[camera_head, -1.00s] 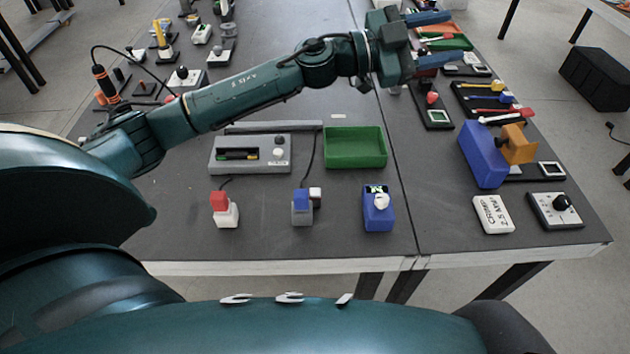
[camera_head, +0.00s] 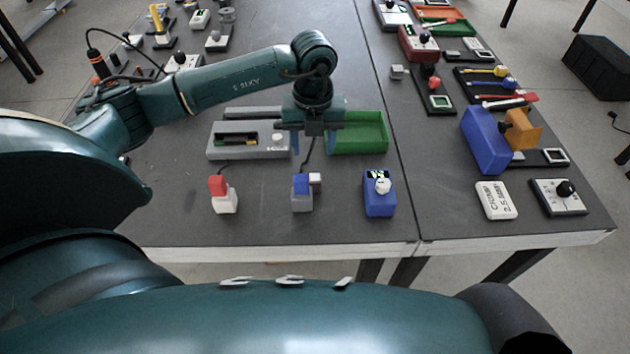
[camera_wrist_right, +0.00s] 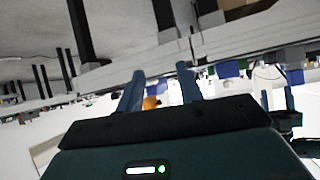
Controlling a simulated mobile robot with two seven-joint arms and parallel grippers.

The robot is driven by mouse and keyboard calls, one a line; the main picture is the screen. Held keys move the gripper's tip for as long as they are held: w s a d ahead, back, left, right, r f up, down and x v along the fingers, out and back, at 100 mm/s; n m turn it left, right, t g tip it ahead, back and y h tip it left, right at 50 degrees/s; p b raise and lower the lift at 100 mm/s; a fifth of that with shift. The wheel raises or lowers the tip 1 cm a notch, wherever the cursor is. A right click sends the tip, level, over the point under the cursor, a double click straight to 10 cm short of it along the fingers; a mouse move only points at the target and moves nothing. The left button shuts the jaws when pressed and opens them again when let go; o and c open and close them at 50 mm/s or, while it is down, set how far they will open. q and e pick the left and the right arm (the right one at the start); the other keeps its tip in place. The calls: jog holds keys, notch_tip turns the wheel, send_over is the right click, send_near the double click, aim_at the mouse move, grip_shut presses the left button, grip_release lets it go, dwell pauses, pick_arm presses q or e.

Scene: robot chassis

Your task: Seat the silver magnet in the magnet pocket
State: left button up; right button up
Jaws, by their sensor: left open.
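I cannot tell for sure which thing is the silver magnet or where its pocket is. A pale round piece (camera_head: 278,139) sits on the right of a grey fixture (camera_head: 222,153), which has a dark slot (camera_head: 237,139). A small pale cube (camera_head: 315,178) is against a grey block with a blue top (camera_head: 302,192). A small grey cube (camera_head: 397,72) lies farther back. My left gripper (camera_head: 312,147) points down, open, between the grey fixture and the green tray (camera_head: 365,146); nothing shows in it. My right gripper (camera_wrist_right: 160,70) is open and empty in the right wrist view, away from the table.
A red-and-white block (camera_head: 223,194) and a blue box with a white knob (camera_head: 379,193) stand near the front edge. On the right are a blue block (camera_head: 484,140), a white box (camera_head: 495,200) and a knob box (camera_head: 558,197). The front middle strip is mostly clear.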

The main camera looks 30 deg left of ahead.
aim_at(315, 177)
pick_arm(q)
jog(key=f, duration=0.3)
jog(key=f+p, duration=0.1)
jog(key=f, duration=0.6)
jog(key=shift+s+d, duration=0.1)
jog(key=shift+d, duration=0.15)
jog(key=shift+c, duration=0.5)
jog(key=shift+r, duration=0.1)
grip_shut()
